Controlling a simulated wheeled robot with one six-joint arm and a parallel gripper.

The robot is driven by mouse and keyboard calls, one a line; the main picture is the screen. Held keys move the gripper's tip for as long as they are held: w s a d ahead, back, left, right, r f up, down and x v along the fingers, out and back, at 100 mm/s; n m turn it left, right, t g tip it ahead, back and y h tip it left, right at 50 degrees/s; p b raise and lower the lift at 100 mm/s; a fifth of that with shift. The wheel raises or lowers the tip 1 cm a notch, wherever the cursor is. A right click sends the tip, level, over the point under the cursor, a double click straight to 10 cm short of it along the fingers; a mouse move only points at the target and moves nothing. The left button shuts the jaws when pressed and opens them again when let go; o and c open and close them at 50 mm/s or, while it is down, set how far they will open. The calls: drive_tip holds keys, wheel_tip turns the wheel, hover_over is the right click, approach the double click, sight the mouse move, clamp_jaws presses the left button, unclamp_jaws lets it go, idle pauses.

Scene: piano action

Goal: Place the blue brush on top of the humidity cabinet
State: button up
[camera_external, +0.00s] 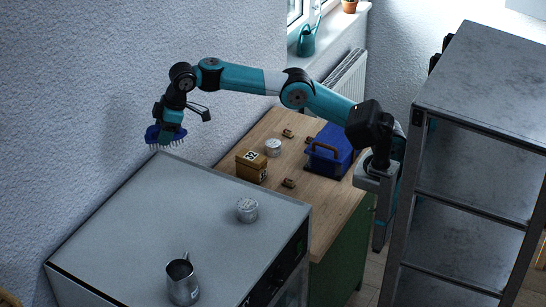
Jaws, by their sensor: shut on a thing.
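The blue brush (155,136) has pale bristles pointing down. My gripper (166,128) is shut on it and holds it up near the wall, at the back left corner of the humidity cabinet. The humidity cabinet (150,225) is the large grey box in the foreground with a flat top and dark controls on its right side.
A metal jug (182,283) and a small round tin (247,210) stand on the cabinet top; its left and middle are clear. Behind it, a wooden bench (335,205) holds a brown box (251,167), another tin (273,147) and a blue toolbox (328,152). A metal shelf (480,75) stands at right.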

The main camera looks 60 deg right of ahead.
wheel_tip(320, 180, down, 17)
drive_tip(key=shift+r+p, duration=0.1)
drive_tip(key=shift+p, duration=0.8)
drive_tip(key=shift+f, duration=0.2)
drive_tip(key=o, duration=1)
drive_tip(key=shift+r, duration=0.1)
drive_tip(key=shift+r, duration=0.1)
drive_tip(key=b+v, duration=0.3)
drive_tip(key=v, duration=0.9)
drive_tip(key=shift+b, duration=0.3)
